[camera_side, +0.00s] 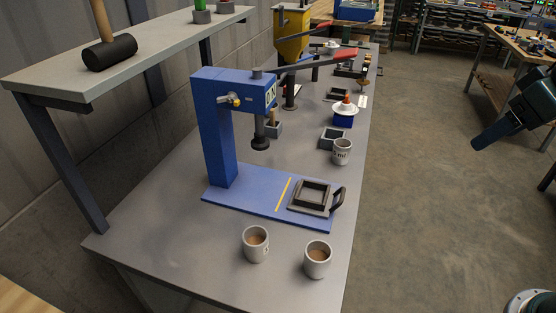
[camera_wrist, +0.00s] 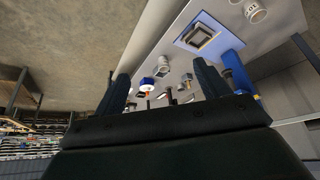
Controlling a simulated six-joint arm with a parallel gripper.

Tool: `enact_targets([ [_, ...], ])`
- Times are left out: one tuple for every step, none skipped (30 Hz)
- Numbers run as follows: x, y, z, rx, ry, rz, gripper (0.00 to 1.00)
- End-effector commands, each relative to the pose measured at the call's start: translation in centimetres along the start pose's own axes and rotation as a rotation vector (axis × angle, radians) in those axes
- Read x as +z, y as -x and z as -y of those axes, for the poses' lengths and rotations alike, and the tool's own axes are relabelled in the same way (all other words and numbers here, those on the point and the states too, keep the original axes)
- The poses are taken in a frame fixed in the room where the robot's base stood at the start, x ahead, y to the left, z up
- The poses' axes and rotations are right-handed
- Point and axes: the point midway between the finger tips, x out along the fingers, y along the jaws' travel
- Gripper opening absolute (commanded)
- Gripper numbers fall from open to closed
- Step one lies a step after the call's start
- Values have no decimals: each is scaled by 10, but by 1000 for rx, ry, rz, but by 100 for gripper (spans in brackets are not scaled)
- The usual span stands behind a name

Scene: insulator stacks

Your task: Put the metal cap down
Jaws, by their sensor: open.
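My gripper (camera_side: 488,132) hangs at the right of the side view, out over the floor and well apart from the bench. In the wrist view its two dark blue fingers stand wide apart, with nothing held in the gap of my gripper (camera_wrist: 165,82). I cannot make out the metal cap for sure in either view.
The blue press (camera_side: 220,135) stands on the grey bench, with a dark square frame (camera_side: 312,197) on its base. Two filled mugs (camera_side: 256,243) (camera_side: 317,259) stand in front. A white mug (camera_side: 342,151) and a grey square tray (camera_side: 332,138) stand behind the base.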

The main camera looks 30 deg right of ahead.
Motion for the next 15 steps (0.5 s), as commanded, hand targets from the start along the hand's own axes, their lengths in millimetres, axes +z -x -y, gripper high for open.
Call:
enact_targets([
  [14, 5, 0, -2, 4, -7, 74],
  [21, 6, 1, -3, 6, -7, 74],
  [29, 8, 1, -4, 9, -10, 74],
  [36, 9, 1, -4, 11, -12, 74],
  [41, 10, 1, -5, 13, -13, 74],
  [48, 10, 1, -6, 15, -13, 74],
  [52, 11, 1, -6, 16, -15, 74],
  [56, 11, 1, -7, 17, -14, 74],
  [61, 11, 2, -7, 19, -15, 74],
  [63, 11, 2, -7, 20, -15, 74],
  [65, 12, 2, -7, 20, -16, 74],
  [67, 12, 2, -8, 21, -16, 74],
  [69, 12, 2, -8, 21, -16, 74],
  [69, 12, 2, -8, 21, -16, 74],
  [70, 11, 2, -8, 22, -15, 74],
])
